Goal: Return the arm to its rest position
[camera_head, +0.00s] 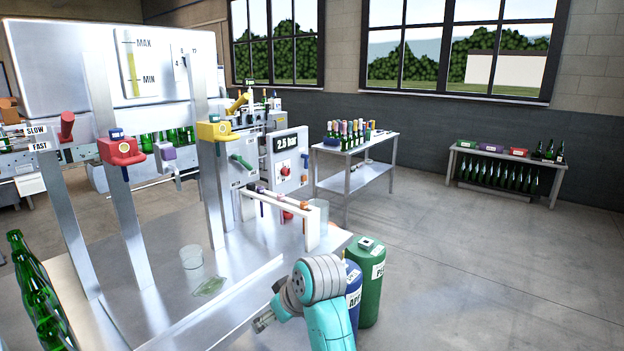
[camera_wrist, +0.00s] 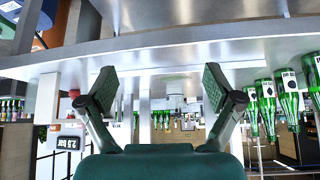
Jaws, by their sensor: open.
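My arm (camera_head: 325,300), teal and grey, rises from the bottom edge of the head view, beside the front edge of the metal table (camera_head: 240,307). Its end points left, and my gripper (camera_head: 263,322) is small there, low over the table edge. In the wrist view, which looks upside down, my gripper (camera_wrist: 160,88) shows two dark fingers spread wide apart. Nothing is between them.
A green cylinder (camera_head: 366,290) and a blue cylinder (camera_head: 352,285) stand close to my arm's right. A clear glass (camera_head: 191,257) and a green flat piece (camera_head: 211,286) are on the table. Green bottles (camera_head: 38,300) stand at left. The floor at right is clear.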

